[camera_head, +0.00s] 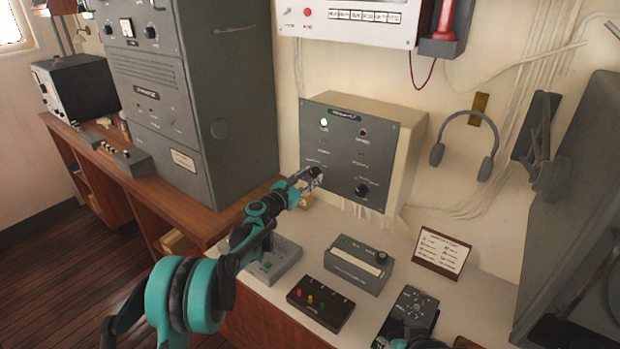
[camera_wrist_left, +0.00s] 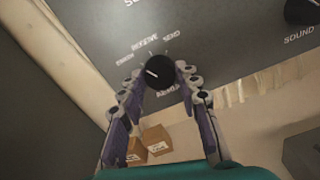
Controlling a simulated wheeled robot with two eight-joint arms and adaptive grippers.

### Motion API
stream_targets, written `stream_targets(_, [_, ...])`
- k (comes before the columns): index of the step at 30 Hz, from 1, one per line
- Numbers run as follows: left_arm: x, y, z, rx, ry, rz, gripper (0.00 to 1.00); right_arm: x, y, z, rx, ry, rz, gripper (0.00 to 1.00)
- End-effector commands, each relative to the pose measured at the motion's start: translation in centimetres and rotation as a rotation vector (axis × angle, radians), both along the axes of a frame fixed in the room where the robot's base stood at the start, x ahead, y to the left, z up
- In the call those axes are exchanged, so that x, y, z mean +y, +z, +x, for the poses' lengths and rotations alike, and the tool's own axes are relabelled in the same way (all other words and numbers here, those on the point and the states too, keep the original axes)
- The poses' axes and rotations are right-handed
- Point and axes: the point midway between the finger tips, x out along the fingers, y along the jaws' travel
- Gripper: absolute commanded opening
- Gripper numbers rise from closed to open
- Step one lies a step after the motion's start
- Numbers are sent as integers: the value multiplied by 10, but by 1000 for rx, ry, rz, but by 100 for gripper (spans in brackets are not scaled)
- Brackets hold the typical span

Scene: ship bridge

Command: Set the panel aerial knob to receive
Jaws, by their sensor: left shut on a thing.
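The grey panel (camera_head: 342,150) is mounted on the wall in the head view, with a lit green lamp. Its aerial knob (camera_wrist_left: 158,72) is black with a short white mark, which slants to the upper left, roughly between the leftmost label and RECEIVE. RECEIVE is printed above the knob, and SEND is to the right of RECEIVE. My left gripper (camera_head: 313,177) is at the panel's lower left corner, hiding the knob there. In the left wrist view its fingers (camera_wrist_left: 158,88) are shut on the knob from both sides. Part of my right arm shows at the bottom edge; its fingers are unclear.
A second black knob (camera_head: 362,190), marked SOUND, is at the panel's lower right. On the desk below are a grey box (camera_head: 358,266), a dark button box (camera_head: 320,304) and a standing card (camera_head: 441,252). A tall grey cabinet (camera_head: 195,90) stands left. Headphones (camera_head: 466,135) hang right.

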Motion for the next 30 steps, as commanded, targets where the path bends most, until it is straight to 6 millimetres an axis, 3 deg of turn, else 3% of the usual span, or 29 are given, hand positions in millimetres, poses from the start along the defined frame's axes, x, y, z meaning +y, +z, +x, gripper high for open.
stream_targets(15, [0, 0, 0, -233, 0, 321, 4, 0, -3, 0, 0, 0, 0, 40])
stream_targets(30, [0, 1, 0, -312, 0, 430, 4, 0, -4, 0, 0, 0, 0, 40])
